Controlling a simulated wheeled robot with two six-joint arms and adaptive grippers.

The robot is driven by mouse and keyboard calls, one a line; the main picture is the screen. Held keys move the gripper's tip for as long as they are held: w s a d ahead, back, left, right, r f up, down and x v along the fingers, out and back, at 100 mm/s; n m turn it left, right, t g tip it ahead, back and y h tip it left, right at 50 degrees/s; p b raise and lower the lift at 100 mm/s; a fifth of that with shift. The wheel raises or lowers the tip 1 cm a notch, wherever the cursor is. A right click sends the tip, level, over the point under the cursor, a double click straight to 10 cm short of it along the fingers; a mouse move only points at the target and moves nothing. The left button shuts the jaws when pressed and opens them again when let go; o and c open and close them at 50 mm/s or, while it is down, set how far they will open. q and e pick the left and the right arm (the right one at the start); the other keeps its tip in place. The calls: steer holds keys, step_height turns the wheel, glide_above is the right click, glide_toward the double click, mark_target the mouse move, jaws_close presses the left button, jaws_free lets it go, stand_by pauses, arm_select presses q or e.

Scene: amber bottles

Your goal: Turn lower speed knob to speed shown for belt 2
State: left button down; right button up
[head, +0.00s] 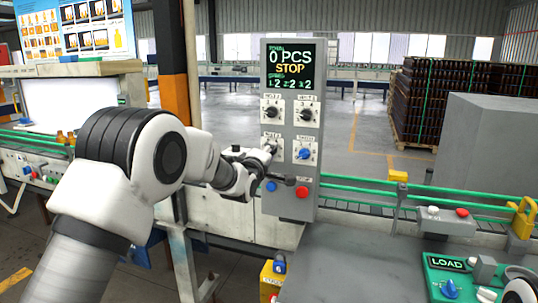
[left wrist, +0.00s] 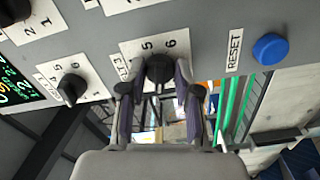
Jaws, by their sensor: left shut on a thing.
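The grey control panel (head: 318,150) stands upright, with a lit screen (head: 290,68) reading 0 PCS and STOP. A small speed line below has several digits; it seems to show 2 for each belt, but is hard to read. The lower speed knob (left wrist: 158,68) is black on a white numbered plate; 5 and 6 show beside it in the left wrist view. My left gripper (left wrist: 160,84) is shut on this knob, one finger on each side. In the head view my left gripper (head: 273,152) partly covers the plate. The knob's pointer setting cannot be told. My right gripper is not in view.
The upper speed knob (head: 271,112) is above; another knob (head: 305,112) and a blue switch (head: 305,153) are to its right. A blue reset button (left wrist: 271,48) and a red button (head: 302,192) sit lower. A conveyor (head: 365,205) runs behind.

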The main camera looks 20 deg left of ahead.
arm_select(q)
steer(key=shift+f, duration=0.15)
steer(key=c, duration=0.8)
jaws_free()
steer(key=s, duration=1.2)
steer(key=shift+a, duration=0.15)
